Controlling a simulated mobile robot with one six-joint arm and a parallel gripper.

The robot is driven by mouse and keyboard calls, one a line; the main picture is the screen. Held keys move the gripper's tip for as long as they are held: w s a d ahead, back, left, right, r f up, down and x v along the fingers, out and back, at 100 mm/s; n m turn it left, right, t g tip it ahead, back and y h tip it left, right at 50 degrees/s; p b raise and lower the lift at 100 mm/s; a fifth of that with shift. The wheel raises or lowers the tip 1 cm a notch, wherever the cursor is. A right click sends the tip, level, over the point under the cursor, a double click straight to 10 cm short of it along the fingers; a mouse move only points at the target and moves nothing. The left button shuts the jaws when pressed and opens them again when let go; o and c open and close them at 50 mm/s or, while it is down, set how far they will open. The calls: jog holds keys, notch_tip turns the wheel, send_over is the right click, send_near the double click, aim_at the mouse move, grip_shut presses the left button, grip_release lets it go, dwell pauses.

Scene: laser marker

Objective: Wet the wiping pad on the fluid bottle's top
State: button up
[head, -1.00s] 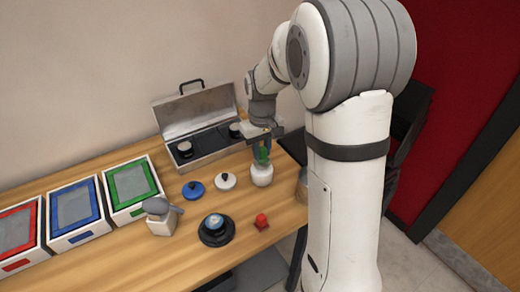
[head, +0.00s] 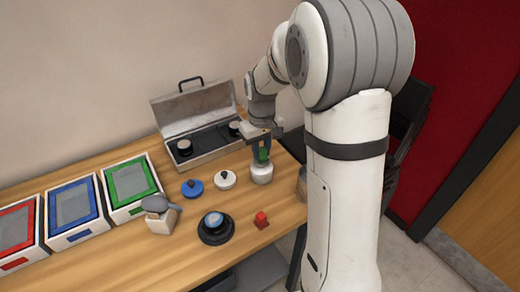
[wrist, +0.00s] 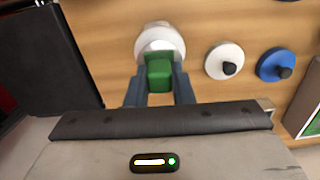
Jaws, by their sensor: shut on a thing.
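My gripper (head: 262,143) is shut on a green wiping pad (head: 263,155) above the right part of the table. The white fluid bottle (head: 261,174) stands upright directly below the pad. In the wrist view, the green pad (wrist: 159,72) sits between the two blue-grey fingers of my gripper (wrist: 159,88). The round white bottle (wrist: 160,42) shows just beyond the pad, which overlaps its near edge. I cannot tell whether the pad touches the bottle's top.
A white knob (head: 225,180) and a blue knob (head: 193,188) lie left of the bottle. An open metal case (head: 200,120) stands behind. A red block (head: 261,220) and a black round base (head: 215,230) are in front. Red, blue and green trays line the left.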

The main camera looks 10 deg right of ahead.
aim_at(261, 148)
jog(key=shift+f, duration=0.45)
dwell(1.1)
jog(key=shift+r+p, duration=2.3)
jog(key=shift+r, duration=1.3)
